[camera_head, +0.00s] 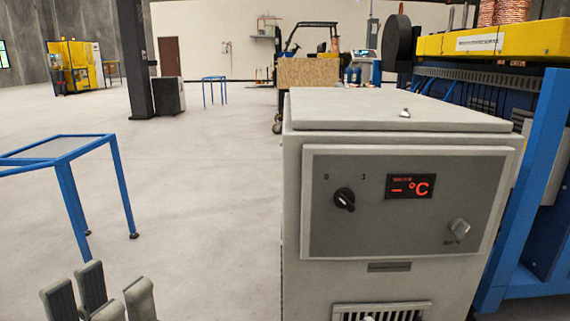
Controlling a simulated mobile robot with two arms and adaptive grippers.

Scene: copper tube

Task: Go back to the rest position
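My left gripper (107,287) shows at the bottom left edge, with its grey fingers pointing up and standing apart. It is open, with nothing seen between the fingers; its lower part is cut off by the frame. It is to the left of a grey control cabinet (402,278) and apart from it in the picture. My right gripper is not in view. No copper tube that I can make out is in a gripper.
The cabinet has a black knob (344,199), a red °C display (409,187) and a grey knob (460,229). A blue-framed table (67,190) stands at left. A blue and yellow machine (520,40) is at right. The floor (205,200) between table and cabinet is clear.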

